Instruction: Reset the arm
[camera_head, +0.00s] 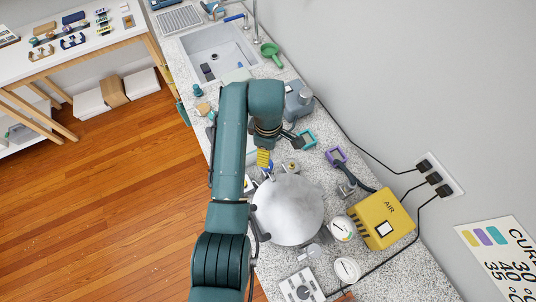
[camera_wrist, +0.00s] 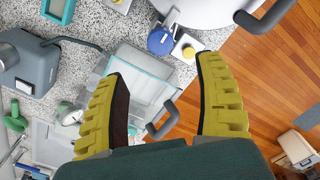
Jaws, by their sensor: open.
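My teal arm reaches up from the bottom of the head view over the speckled counter and bends down at its end. My gripper (camera_head: 264,158) hangs there above the counter, just beyond the round metal lid; in that view one yellow finger shows clearly. In the wrist view my gripper (camera_wrist: 162,68) has both yellow ridged fingers spread wide apart with nothing between them. A clear, pale-edged box (camera_wrist: 150,70) lies in view beyond the gap. A blue round knob (camera_wrist: 161,41) is beyond the fingertips.
The metal chamber (camera_head: 288,210) stands beside my arm. A yellow AIR box (camera_head: 380,220), gauges (camera_head: 342,229), a purple-framed item (camera_head: 336,155) and a teal frame (camera_head: 307,138) are to the right. A grey device (camera_head: 298,100) and the sink (camera_head: 215,50) lie farther back. Wooden floor is left.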

